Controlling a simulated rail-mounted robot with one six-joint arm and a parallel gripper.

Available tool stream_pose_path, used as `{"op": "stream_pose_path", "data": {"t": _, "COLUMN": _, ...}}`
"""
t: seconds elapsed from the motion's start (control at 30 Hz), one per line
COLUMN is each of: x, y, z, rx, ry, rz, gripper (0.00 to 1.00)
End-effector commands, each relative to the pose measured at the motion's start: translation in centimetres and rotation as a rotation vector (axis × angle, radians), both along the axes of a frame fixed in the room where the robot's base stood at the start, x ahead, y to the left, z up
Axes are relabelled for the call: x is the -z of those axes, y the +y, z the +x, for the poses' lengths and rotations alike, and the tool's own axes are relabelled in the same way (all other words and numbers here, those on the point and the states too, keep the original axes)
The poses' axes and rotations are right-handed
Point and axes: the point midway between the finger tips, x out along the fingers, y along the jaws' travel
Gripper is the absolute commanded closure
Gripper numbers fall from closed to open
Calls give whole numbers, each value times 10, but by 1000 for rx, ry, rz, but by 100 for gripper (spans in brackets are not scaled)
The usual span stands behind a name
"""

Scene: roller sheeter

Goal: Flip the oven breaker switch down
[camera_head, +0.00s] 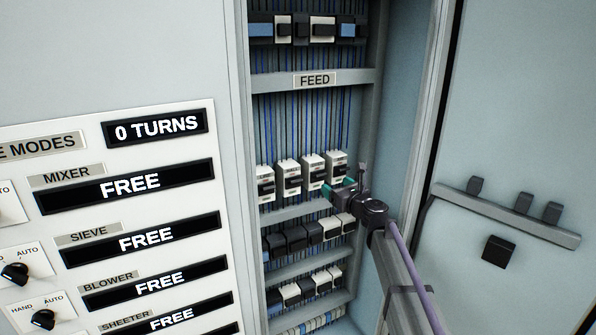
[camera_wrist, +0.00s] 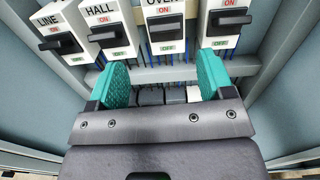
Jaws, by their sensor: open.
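The oven breaker (camera_wrist: 165,28) is a white block with a dark lever in the upper middle of the wrist view, labelled OVEN. Its ON label shows above the lever and OFF below; I cannot tell the lever's exact tilt. In the head view the oven breaker (camera_head: 312,171) appears third from left in a row. My gripper (camera_wrist: 162,62) is open and empty, with its teal fingers spread below the oven breaker, one to each side. In the head view my gripper (camera_head: 341,193) is just below and right of the breaker row, partly hiding its lower right end.
The hall breaker (camera_wrist: 108,27) and line breaker (camera_wrist: 60,32) stand to the left, and another breaker (camera_wrist: 226,22) close on the right. More switch rows (camera_head: 305,235) lie below. The cabinet's side walls and open door (camera_head: 500,130) bound the space.

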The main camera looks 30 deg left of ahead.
Motion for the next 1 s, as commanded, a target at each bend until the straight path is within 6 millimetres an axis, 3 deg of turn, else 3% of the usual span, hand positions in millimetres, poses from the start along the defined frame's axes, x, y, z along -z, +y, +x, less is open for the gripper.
{"op": "stream_pose_path", "data": {"t": 0.27, "x": 1, "y": 3, "z": 4, "rx": 7, "ry": 45, "rz": 29, "gripper": 26}}
{"op": "stream_pose_path", "data": {"t": 0.7, "x": 1, "y": 76, "z": 58, "rx": 5, "ry": 41, "rz": 26, "gripper": 26}}
{"op": "stream_pose_path", "data": {"t": 1.0, "x": 1, "y": 85, "z": 63, "rx": 6, "ry": 40, "rz": 26, "gripper": 26}}
